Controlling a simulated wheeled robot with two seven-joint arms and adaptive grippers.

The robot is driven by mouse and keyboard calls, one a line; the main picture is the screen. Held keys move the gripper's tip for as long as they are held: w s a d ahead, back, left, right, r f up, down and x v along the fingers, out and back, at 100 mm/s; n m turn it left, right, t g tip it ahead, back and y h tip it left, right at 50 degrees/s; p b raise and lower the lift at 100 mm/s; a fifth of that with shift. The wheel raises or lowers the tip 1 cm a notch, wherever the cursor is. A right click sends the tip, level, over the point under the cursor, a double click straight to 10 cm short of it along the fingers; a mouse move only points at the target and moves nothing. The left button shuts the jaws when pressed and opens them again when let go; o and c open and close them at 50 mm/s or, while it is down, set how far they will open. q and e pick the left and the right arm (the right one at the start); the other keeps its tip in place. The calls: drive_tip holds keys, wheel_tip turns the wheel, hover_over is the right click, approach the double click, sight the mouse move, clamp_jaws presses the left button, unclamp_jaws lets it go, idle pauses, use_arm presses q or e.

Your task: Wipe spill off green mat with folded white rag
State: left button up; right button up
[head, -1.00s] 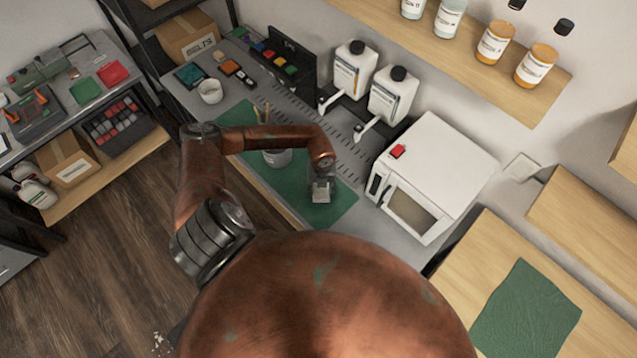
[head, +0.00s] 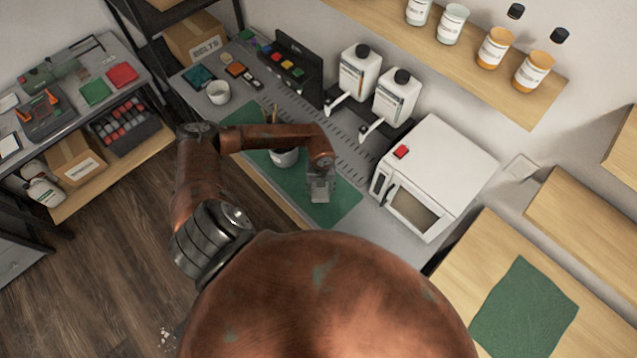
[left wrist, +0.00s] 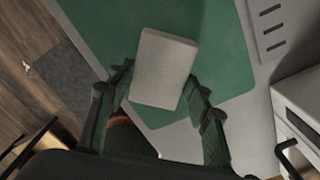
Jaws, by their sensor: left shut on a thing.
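The folded white rag (left wrist: 162,68) is a pale block between the two fingers of my left gripper (left wrist: 163,98) in the left wrist view. My left gripper is shut on it. In the head view the left gripper (head: 319,190) is over the right part of the green mat (head: 340,205), with the rag's pale face just below it. I cannot tell whether the rag touches the mat. The green mat also shows in the left wrist view (left wrist: 110,30). I see no spill on the visible part of the mat. The right gripper is not in view.
A white cup (head: 284,157) stands on the mat, partly behind my left arm. Another white cup (head: 218,92) stands farther left. A white oven-like box (head: 440,170) stands right of the mat. A second green mat (head: 525,305) lies at lower right.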

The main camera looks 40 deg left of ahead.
use_arm(q)
drive_tip(key=shift+r+p, duration=0.3)
drive_tip(key=shift+r, duration=0.7)
drive_tip(key=shift+r+p, duration=0.7)
drive_tip(key=shift+p, duration=0.05)
drive_tip(key=shift+r, duration=0.25)
drive_tip(key=shift+s, duration=0.1)
